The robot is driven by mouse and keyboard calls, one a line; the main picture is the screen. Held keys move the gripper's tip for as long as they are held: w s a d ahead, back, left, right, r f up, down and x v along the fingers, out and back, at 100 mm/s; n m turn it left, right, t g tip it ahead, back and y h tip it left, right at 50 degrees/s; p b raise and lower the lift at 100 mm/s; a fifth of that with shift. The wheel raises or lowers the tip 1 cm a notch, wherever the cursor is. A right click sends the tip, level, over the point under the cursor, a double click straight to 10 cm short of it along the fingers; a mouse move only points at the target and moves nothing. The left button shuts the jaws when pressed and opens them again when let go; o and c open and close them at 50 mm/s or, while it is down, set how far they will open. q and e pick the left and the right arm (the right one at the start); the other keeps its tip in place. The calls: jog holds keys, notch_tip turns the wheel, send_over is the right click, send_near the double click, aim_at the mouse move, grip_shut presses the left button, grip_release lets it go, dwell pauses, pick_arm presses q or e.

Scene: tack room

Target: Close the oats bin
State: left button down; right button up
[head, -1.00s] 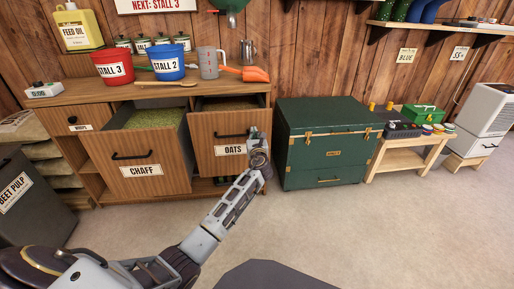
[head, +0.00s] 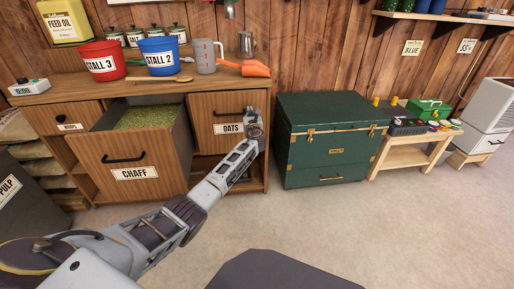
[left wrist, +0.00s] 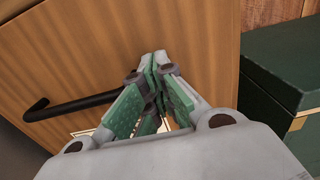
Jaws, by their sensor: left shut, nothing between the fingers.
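The oats bin (head: 205,137) has a wooden front with a black handle (head: 232,111) and an OATS label (head: 228,128). Its front looks level or nearly level with the cabinet, and no oats show above it. My left gripper (head: 254,122) is shut and empty at the right part of the front. In the left wrist view, the shut fingertips (left wrist: 157,60) are against or very near the wooden front (left wrist: 110,50), right of the handle (left wrist: 70,106). I cannot tell whether they touch. The label is mostly hidden there behind the fingers.
The chaff bin (head: 120,158) stands pulled out to the left, with chaff showing. A green trunk (head: 330,140) stands close on the right. Red (head: 102,62) and blue (head: 158,57) buckets, a jug and an orange scoop stand on the cabinet top. The floor in front is clear.

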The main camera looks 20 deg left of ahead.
pick_arm(q)
jog(key=shift+w+a+r, duration=0.3)
jog(key=shift+w+a, duration=0.3)
jog(key=shift+w, duration=0.2)
pick_arm(e)
jog(key=shift+w+a+f, duration=0.15)
jog(key=shift+a, duration=0.15)
